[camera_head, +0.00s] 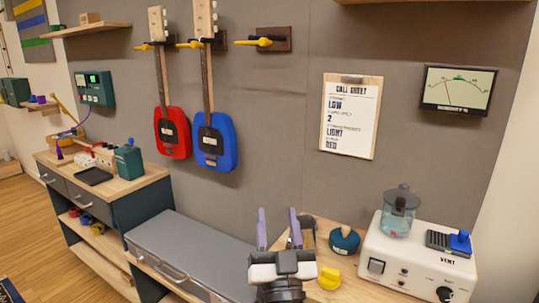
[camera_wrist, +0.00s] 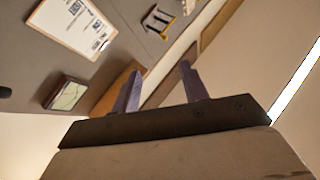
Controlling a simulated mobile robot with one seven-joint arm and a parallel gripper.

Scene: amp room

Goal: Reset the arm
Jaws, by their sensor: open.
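My gripper (camera_head: 280,228) is at the lower middle of the head view, with its two purple fingers pointing up and apart. It is open, with nothing between the fingers. In the wrist view the fingers of my gripper (camera_wrist: 160,88) also stand apart and empty, against the wall and a wooden shelf. My gripper hangs in front of the bench, to the right of the grey case (camera_head: 190,250). Part of the bench behind it is hidden.
A yellow knob (camera_head: 329,278) and a dark teal round object (camera_head: 344,241) are close right of my gripper. A white amp unit (camera_head: 420,262) with a clear jar (camera_head: 398,212) stands farther right. Red (camera_head: 172,133) and blue (camera_head: 214,143) guitars hang on the wall. Floor shows at left.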

